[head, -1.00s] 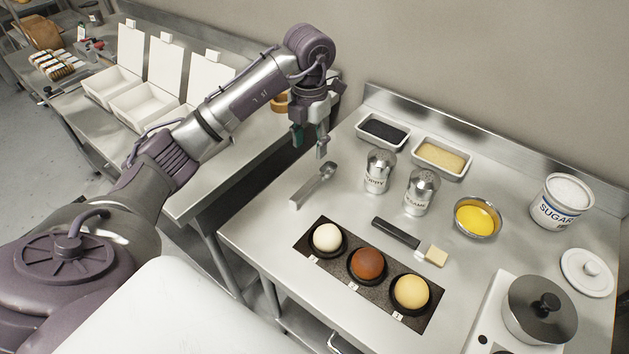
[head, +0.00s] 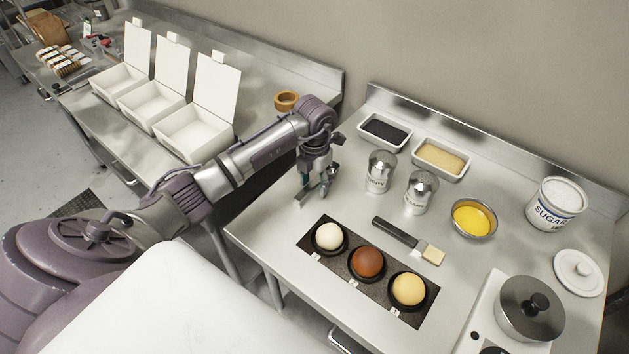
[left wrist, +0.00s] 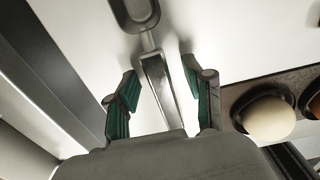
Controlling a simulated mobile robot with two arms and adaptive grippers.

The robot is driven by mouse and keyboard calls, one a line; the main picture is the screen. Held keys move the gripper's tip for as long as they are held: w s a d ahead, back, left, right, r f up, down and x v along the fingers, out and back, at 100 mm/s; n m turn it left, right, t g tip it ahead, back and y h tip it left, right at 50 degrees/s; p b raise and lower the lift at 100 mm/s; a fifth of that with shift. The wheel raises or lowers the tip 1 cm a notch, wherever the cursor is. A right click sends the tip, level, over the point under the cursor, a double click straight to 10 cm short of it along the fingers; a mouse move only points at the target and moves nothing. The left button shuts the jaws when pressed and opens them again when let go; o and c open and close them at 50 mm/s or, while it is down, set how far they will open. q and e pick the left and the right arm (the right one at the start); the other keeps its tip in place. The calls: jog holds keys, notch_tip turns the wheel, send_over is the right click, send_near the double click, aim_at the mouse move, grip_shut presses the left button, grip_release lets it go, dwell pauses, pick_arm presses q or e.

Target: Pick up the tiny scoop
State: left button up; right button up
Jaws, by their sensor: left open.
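The tiny scoop (head: 329,178) is a small metal scoop lying on the steel table near its left edge, partly hidden by my left gripper in the head view. In the left wrist view its handle (left wrist: 158,85) runs between my two fingers, and its bowl (left wrist: 135,12) lies beyond the fingertips at the top. My left gripper (head: 314,184) points down over the scoop. Its green-padded fingers (left wrist: 158,72) are apart, one on each side of the handle, with a gap showing on both sides. My right gripper is out of view.
Two shakers (head: 380,172) stand just right of the scoop. White boxes (head: 193,132) stand on the left table.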

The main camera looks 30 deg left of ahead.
aim_at(314, 181)
pick_arm(q)
grip_shut()
dwell(0.4)
jog(key=shift+r+b, duration=0.35)
jog(key=shift+r, duration=0.15)
notch_tip(314, 181, up, 2)
jog(key=shift+w+r+b, duration=0.1)
jog(key=shift+r+b, duration=0.05)
jog(key=shift+b, duration=0.4)
jog(key=s+d+r+b, duration=0.2)
jog(key=d+r, duration=0.5)
jog(key=d, duration=0.4)
jog(key=shift+s+d+r, duration=0.15)
jog(key=shift+s+r, duration=0.2)
jog(key=shift+s, duration=0.3)
